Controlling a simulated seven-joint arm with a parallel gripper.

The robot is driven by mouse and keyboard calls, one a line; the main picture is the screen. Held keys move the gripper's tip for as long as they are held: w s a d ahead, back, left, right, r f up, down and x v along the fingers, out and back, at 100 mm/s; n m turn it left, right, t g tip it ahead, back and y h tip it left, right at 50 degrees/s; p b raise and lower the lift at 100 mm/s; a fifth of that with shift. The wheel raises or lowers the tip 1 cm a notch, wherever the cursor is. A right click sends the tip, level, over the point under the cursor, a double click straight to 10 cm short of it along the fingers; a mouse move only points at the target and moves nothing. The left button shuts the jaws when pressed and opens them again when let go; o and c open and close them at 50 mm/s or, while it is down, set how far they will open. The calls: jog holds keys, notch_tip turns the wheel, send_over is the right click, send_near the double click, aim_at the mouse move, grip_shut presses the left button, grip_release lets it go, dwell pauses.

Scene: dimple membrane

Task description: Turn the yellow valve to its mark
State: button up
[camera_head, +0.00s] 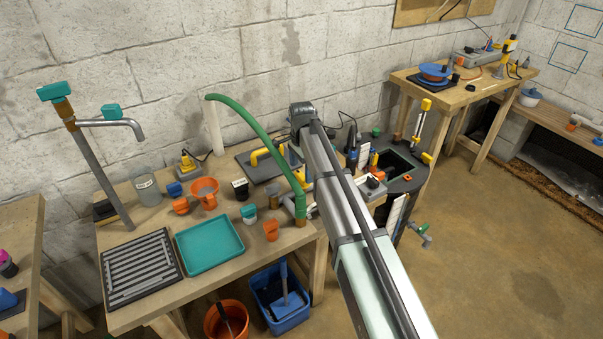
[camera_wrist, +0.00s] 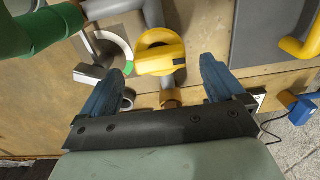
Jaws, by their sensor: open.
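The yellow valve (camera_wrist: 160,50) has a round-topped handle and sits on grey pipework in the wrist view. A pale ring (camera_wrist: 122,47) with a green mark (camera_wrist: 128,68) lies just left of it, partly covered by pipework. My gripper (camera_wrist: 162,68) is open, with one blue finger on each side of the valve's near end. Nothing is held between the fingers, and I cannot tell whether either finger touches the valve. In the head view my arm reaches over the bench's right end and the fingers cannot be made out.
A green hose (camera_head: 255,125) arches beside my arm; its thick end (camera_wrist: 40,30) is close left of the gripper. A dark panel with a yellow pipe (camera_wrist: 303,40) is to the right. A teal tray (camera_head: 209,244) and orange funnel (camera_head: 204,190) stand on the bench.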

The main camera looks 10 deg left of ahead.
aim_at(302, 175)
notch_tip(302, 175, up, 11)
dwell(0.4)
jog(key=w+d+f, duration=0.2)
jog(key=d+f, duration=0.3)
jog(key=d, duration=0.7)
jog(key=w+d+f, duration=0.3)
jog(key=d+f, duration=0.1)
jog(key=d, duration=0.7)
jog(key=s+d+f+g, duration=0.1)
jog(key=s+d+f, duration=0.1)
jog(key=d+f, duration=0.4)
jog(key=s+d+f, duration=0.2)
jog(key=d+f, duration=0.2)
jog(key=d, duration=0.4)
jog(key=s+f+n+g, duration=0.3)
jog(key=s+f+n, duration=0.1)
jog(key=s+f, duration=1.9)
jog(key=s+f+n+g, duration=0.1)
jog(key=s+f, duration=0.2)
jog(key=s, duration=0.6)
jog(key=s+f+n+g, duration=0.1)
jog(key=s+f, duration=0.3)
jog(key=s, duration=0.6)
jog(key=s+f+n, duration=0.3)
jog(key=s, duration=0.7)
jog(key=shift+a+f+g, duration=0.25)
jog(key=shift+f+g, duration=0.15)
